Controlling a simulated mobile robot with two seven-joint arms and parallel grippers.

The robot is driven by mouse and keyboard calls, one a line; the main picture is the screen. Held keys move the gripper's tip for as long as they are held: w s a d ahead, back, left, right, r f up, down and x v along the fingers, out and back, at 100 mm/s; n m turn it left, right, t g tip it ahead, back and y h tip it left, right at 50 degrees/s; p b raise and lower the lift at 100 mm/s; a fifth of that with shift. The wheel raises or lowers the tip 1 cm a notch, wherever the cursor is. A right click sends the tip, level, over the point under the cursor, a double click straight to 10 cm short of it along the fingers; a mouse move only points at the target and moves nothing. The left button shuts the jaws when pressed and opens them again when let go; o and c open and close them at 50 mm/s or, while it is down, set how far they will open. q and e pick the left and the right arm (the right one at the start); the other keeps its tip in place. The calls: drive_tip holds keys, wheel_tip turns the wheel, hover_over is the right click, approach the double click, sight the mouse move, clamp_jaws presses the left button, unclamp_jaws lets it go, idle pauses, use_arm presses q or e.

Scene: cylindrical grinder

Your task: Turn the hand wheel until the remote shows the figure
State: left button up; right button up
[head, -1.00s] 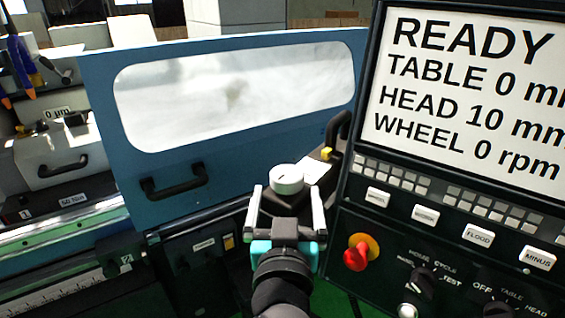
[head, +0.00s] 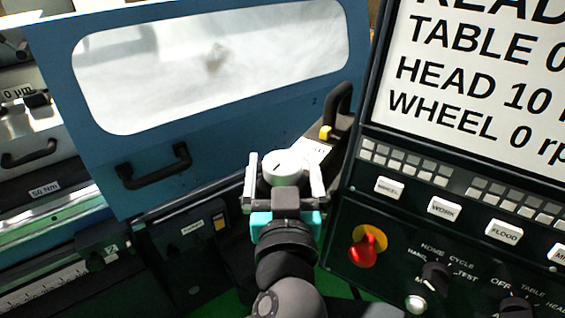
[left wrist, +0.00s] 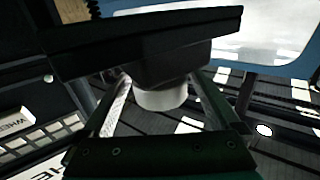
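The white round hand wheel (head: 282,166) sits on a dark remote, whose pale display (head: 317,151) is too small and partly covered to read. My left gripper (head: 281,160) is open, its two silver fingers on either side of the wheel in the head view. In the left wrist view, the white wheel (left wrist: 160,97) shows between the spread fingers below the dark remote body (left wrist: 140,42), with gaps on both sides. I see no contact. My right gripper is not in view.
The control panel (head: 455,225) with buttons, red stop knob (head: 362,250) and large screen (head: 480,85) stands at right; its readable text includes "HEAD 10" and "WHEEL 0". The blue machine door (head: 105,150) with black handle (head: 153,167) stands behind at left.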

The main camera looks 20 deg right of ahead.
use_arm(q)
drive_tip(key=c, duration=1.2)
